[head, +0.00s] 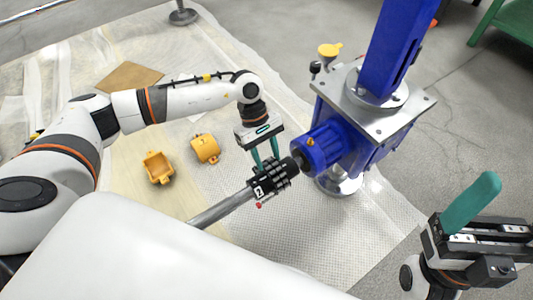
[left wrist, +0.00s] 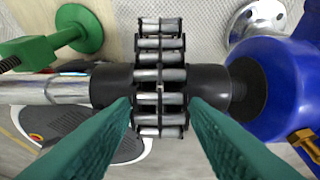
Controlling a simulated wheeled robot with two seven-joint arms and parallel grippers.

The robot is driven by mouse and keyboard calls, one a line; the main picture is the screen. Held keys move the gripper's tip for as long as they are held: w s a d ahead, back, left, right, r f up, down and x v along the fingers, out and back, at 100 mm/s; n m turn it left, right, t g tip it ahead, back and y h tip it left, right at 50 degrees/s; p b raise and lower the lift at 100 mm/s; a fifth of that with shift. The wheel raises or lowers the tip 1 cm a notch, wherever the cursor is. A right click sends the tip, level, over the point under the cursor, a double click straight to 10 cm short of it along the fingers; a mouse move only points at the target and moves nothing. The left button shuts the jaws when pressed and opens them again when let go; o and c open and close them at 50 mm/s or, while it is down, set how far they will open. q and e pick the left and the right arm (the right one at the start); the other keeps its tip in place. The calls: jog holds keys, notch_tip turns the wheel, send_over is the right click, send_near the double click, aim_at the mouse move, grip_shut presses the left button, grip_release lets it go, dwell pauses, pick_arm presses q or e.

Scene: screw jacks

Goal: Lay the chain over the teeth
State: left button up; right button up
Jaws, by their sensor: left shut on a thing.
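The chain (left wrist: 160,75), with silver rollers and dark side plates, lies across a black coupling (left wrist: 110,85) on the shaft. In the head view the coupling (head: 272,177) sits between a silver shaft (head: 222,207) and the blue gearbox (head: 322,147). My left gripper (head: 267,160) points down at it; in the left wrist view its teal fingers flank the chain and are shut on it. The teeth under the chain are hidden, so I cannot tell how the links seat. My right gripper (head: 472,203) is at lower right, away from the chain; its opening is unclear.
Two orange cover halves (head: 158,167) (head: 205,148) lie on the sheeted floor, left of the coupling. The blue jack column (head: 395,45) rises behind the gearbox. A green threaded part (left wrist: 80,30) shows at upper left of the left wrist view.

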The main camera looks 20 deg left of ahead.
pick_arm(q)
jog(key=shift+f, duration=0.15)
jog(key=o, duration=1.1)
jog(key=shift+o, duration=0.4)
jog(key=p+v, duration=0.3)
jog(key=v, duration=0.9)
